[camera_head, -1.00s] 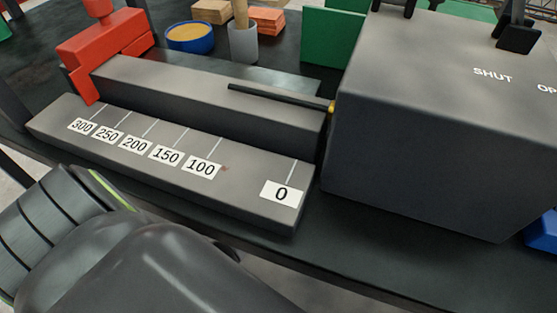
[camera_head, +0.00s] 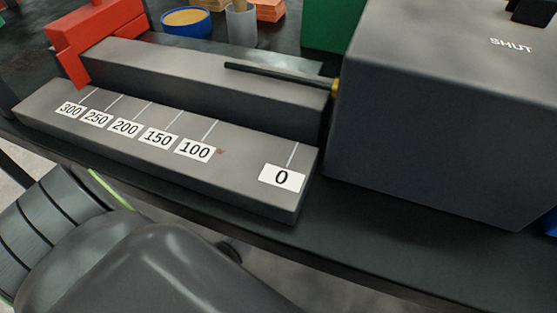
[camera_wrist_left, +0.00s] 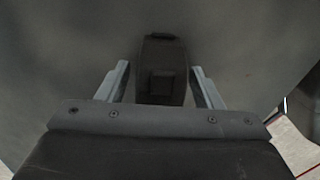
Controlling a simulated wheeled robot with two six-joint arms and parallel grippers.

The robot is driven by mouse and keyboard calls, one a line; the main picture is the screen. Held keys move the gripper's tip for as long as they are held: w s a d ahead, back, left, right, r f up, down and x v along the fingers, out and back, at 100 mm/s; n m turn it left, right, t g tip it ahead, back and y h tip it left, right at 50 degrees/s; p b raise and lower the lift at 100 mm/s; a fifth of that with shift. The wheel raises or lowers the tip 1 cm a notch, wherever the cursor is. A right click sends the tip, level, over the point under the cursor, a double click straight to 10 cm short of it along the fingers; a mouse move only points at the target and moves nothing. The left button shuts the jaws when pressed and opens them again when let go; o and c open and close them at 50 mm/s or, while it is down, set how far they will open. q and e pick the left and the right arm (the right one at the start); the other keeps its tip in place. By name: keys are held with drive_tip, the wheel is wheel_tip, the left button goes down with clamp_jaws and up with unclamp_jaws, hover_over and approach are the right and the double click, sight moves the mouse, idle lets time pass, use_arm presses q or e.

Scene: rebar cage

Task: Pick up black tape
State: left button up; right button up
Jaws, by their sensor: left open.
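In the left wrist view, my left gripper (camera_wrist_left: 162,84) is open, with one pale finger on each side of a dark, blocky object (camera_wrist_left: 162,55). The object has a raised square part at its near end and lies against a broad grey surface (camera_wrist_left: 245,50). I cannot tell whether it is the black tape, or whether the fingers touch it. No roll of black tape can be made out in the head view. There my left arm (camera_head: 150,265) fills the lower left, and its gripper is out of sight. My right gripper is not in view.
A dark bench (camera_head: 400,240) carries a grey gauge block (camera_head: 240,165) with number labels, a red clamp (camera_head: 95,35) and a large grey box (camera_head: 440,110) marked SHUT. A thin dark rod (camera_head: 275,75) meets the box. A blue bowl (camera_head: 187,30) and grey cup (camera_head: 241,25) stand behind.

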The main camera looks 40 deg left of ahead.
use_arm(q)
drive_tip(key=shift+c, duration=0.4)
drive_tip(key=c, duration=1.2)
drive_tip(key=shift+o, duration=0.2)
drive_tip(key=shift+r, duration=0.1)
